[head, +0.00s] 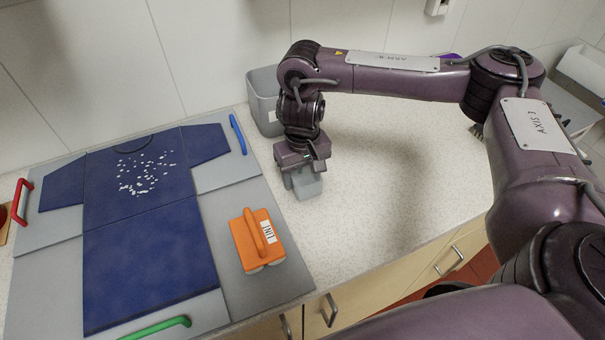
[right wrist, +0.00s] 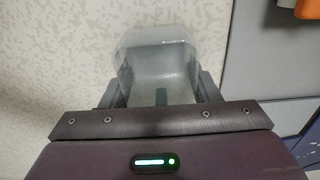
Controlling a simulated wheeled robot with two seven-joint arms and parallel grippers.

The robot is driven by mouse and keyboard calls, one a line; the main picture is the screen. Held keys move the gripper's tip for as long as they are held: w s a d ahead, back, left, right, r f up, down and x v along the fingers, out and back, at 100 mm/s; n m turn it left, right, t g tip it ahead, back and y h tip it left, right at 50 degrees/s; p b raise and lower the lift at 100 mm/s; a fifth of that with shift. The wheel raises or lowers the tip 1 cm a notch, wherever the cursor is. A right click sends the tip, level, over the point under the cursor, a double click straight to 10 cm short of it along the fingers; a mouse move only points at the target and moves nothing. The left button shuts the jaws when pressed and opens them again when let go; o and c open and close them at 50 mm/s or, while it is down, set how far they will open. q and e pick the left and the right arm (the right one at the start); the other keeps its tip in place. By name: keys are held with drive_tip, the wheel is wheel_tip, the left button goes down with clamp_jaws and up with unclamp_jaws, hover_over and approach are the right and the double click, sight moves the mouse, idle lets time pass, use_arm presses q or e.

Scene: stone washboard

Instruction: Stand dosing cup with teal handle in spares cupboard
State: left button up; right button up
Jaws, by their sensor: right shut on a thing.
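My right gripper (head: 302,176) points down over the counter and is shut on a translucent grey cup (head: 309,188). The cup also shows between the fingers in the right wrist view (right wrist: 157,57), with a small dark teal strip on its near side. Whether the cup touches the counter is unclear. Pale cupboard fronts with metal handles (head: 344,318) lie below the counter edge and look shut; none shows a readable spares label. My left gripper is not in view.
A grey bin (head: 262,98) stands behind my right gripper. At left, a blue garment (head: 150,255) with white bits lies on grey panels with coloured handles. An orange block with a handle (head: 246,252) sits on a grey panel. The counter (head: 375,170) right of the cup is clear.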

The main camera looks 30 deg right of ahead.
drive_tip(key=shift+f, duration=0.1)
drive_tip(key=o, duration=0.9)
drive_tip(key=shift+o, duration=0.2)
